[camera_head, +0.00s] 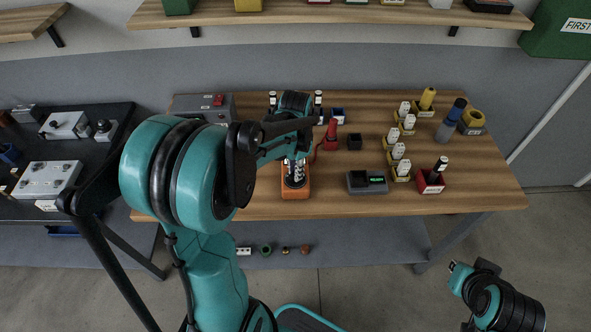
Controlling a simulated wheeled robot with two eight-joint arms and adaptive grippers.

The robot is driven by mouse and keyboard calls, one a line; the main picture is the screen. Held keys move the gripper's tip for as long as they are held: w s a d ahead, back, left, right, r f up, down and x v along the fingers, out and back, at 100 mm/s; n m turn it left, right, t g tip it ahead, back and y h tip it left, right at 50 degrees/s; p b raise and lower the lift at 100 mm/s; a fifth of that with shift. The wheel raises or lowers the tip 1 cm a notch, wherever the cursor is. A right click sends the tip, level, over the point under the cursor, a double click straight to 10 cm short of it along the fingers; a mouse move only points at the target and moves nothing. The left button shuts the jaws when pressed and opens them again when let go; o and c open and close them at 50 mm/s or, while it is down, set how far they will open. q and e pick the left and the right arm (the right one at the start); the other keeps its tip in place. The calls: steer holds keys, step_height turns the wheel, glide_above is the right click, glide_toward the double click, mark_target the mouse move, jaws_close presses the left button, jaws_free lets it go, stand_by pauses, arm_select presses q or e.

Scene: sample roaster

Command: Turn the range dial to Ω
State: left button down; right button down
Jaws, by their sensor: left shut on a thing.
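An orange meter (287,193) lies on the wooden bench near its front edge, left of the middle. My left arm comes in from the left and reaches over it. My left gripper (295,172) points down at the meter's face and is shut on the range dial. The fingers hide the dial and its marks, so I cannot read which range it points to. My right gripper (455,268) is low at the right, in front of the bench and away from the meter. It is too small to tell whether its fingers are open.
A grey box with a red switch (202,108) is at the back left.

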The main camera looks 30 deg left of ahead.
arm_select(q)
steer(key=shift+m, duration=0.4)
steer(key=c, duration=1.5)
jaws_free()
steer(key=shift+r, duration=0.1)
step_height(320, 180, up, 12)
steer(key=s+d+f+n+t+b, duration=0.1)
steer(key=s+d+f+n+t, duration=0.1)
steer(key=s+d, duration=0.3)
steer(key=s+d+f+n+t+b, duration=0.1)
steer(key=s+d+f+n+t, duration=0.2)
steer(key=s+d+t, duration=0.2)
steer(key=shift+s+d+n, duration=0.15)
steer(key=shift+s+n, duration=0.25)
steer(key=shift+s, duration=0.05)
